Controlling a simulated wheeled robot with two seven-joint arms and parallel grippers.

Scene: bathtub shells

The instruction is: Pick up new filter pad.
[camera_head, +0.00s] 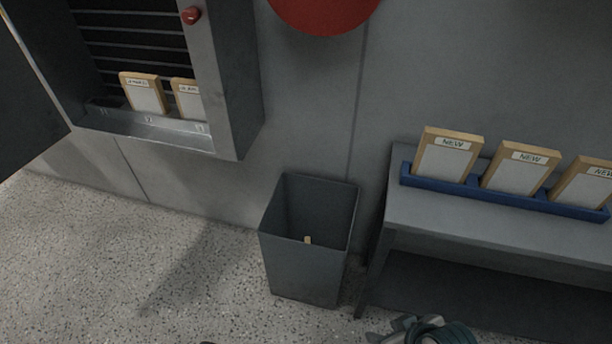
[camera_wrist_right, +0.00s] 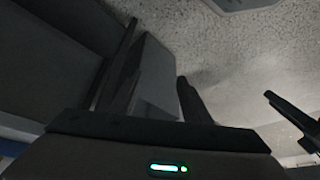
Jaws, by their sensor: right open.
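Several pads with tan frames and grey faces, labelled NEW, stand leaning back in a blue rack (camera_head: 470,190) on a grey bench at the right. They are the left new filter pad (camera_head: 446,160), the middle one (camera_head: 517,172) and the right one (camera_head: 585,187), which the picture edge cuts. My right gripper (camera_head: 388,329) is at the bottom of the head view, below and in front of the bench, apart from the pads. In the wrist view its fingers (camera_wrist_right: 157,50) are spread and hold nothing.
A grey open bin (camera_head: 309,285) with a small tan piece inside stands left of the bench (camera_head: 430,228). An open wall cabinet (camera_head: 232,80) at upper left holds two framed pads (camera_head: 146,95) and has a red knob (camera_head: 190,15). The speckled floor at left is clear.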

